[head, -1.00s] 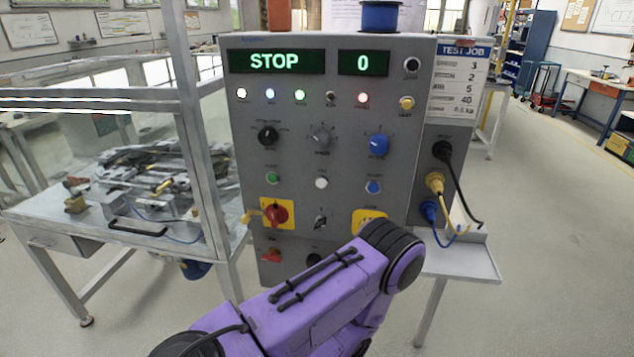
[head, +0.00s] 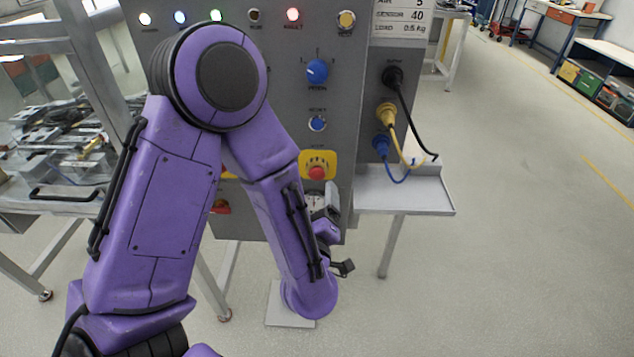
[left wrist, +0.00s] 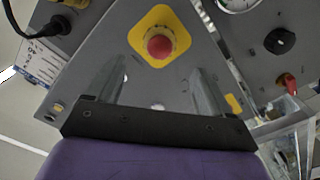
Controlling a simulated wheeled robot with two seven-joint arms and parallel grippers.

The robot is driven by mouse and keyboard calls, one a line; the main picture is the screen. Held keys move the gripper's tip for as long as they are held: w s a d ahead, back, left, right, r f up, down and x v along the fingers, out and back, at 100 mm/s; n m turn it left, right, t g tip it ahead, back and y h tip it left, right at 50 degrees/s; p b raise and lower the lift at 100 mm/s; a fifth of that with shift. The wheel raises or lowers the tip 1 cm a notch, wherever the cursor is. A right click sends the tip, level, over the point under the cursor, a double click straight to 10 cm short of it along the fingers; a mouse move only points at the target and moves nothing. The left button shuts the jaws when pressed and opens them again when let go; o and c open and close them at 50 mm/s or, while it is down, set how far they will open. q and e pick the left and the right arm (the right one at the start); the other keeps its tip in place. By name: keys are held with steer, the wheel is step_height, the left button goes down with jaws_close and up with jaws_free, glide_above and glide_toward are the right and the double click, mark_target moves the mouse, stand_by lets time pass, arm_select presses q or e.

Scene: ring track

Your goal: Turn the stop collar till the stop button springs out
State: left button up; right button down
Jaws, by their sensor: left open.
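The red stop button (head: 317,173) sits on a yellow plate (head: 332,158) low on the grey panel. In the left wrist view the button (left wrist: 160,46) is above the middle, on its yellow plate (left wrist: 160,14). A ring around the button shows there, but its details are too small to tell. My left gripper (head: 324,198) is just below the button in the head view, partly hidden by my purple arm. In the left wrist view its two fingers (left wrist: 160,78) are spread apart with nothing between them, pointing at the panel. My right gripper is not in view.
A blue knob (head: 317,71) and a blue button (head: 317,123) are above the plate. Black, yellow and blue plugs with cables (head: 386,113) hang at the panel's right, over a grey shelf (head: 405,195).

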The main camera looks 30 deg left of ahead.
mark_target(317, 177)
arm_select(q)
steer(key=p+x, duration=0.2)
steer(key=x, duration=0.6)
steer(key=shift+w, duration=0.3)
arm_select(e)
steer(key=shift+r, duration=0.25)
arm_select(q)
steer(key=shift+c, duration=0.3)
steer(key=c, duration=1)
steer(key=shift+d, duration=0.1)
